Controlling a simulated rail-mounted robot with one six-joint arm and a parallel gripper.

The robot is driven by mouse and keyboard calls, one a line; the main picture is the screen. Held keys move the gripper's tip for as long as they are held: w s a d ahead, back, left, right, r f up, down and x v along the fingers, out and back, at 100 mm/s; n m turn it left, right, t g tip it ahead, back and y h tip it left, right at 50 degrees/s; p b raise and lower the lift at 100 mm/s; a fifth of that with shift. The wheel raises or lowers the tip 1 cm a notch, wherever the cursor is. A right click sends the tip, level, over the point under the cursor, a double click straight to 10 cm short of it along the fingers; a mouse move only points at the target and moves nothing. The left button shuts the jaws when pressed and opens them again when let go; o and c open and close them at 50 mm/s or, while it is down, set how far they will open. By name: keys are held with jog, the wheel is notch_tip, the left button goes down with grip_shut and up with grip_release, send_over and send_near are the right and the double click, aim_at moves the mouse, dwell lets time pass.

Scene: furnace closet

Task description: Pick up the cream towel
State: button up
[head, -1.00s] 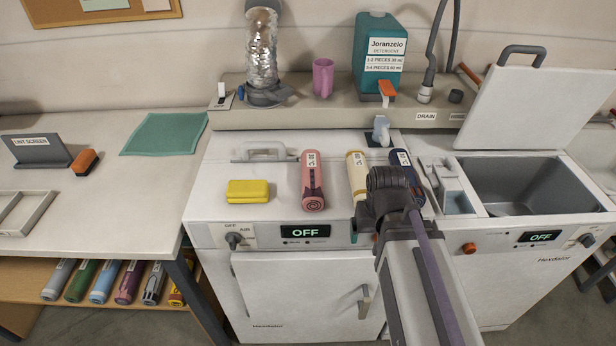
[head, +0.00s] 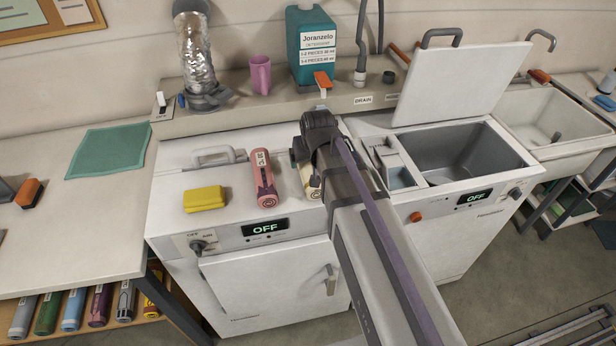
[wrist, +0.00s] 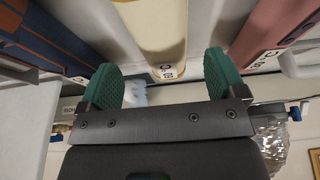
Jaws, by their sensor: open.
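The cream towel (head: 311,188) is a rolled cylinder with a label, lying on top of the left white machine. In the head view, my arm hides most of it. In the wrist view the cream towel (wrist: 157,30) runs up from the gap between the green finger pads. My gripper (wrist: 163,78) is open, one pad on each side of the towel's labelled end, with nothing gripped. I cannot tell whether the pads touch it. In the head view my gripper (head: 312,145) is seen from behind, over the towel.
A pink towel (head: 263,178) lies just left of the cream one. A navy towel (wrist: 45,40) lies on its other side, hidden in the head view. A yellow sponge (head: 205,198), a handle (head: 215,157) and the raised back ledge (head: 235,118) are nearby.

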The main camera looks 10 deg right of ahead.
aim_at(309, 165)
jog(key=b+x, duration=0.1)
jog(key=x, duration=0.1)
jog(key=b+x, duration=0.4)
jog(key=shift+s+a+f, duration=0.1)
jog(key=shift+s+f, duration=0.1)
jog(key=shift+s, duration=0.05)
jog(key=shift+r, duration=0.25)
jog(key=c, duration=1.1)
jog(key=shift+p, duration=0.3)
